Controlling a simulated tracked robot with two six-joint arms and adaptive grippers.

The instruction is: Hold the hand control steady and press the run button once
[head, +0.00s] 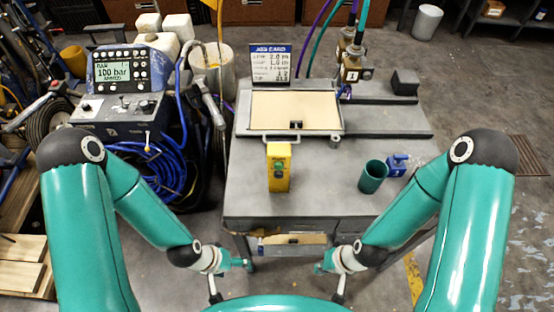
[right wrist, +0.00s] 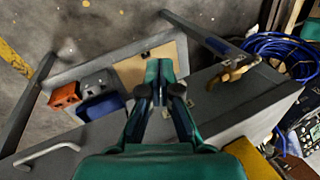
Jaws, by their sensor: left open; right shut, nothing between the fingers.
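The hand control (head: 279,180) is a yellow upright box on the grey bench, near its front edge. A green button (head: 278,167) shows on its upper face; any lettering is too small to read. My left gripper (head: 248,264) is open and empty, low in front of the bench, below the hand control. My right gripper (head: 320,267) is shut and empty, also low in front of the bench, to the right of the left one. Its closed fingers show in the right wrist view (right wrist: 158,72). Neither gripper touches the hand control.
A green cup (head: 372,177) and a blue valve (head: 397,165) stand right of the hand control. A job card (head: 271,62) stands behind a framed tan board (head: 293,110). The striper's panel (head: 119,70), reading 100 bar, and blue hose (head: 160,172) are left.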

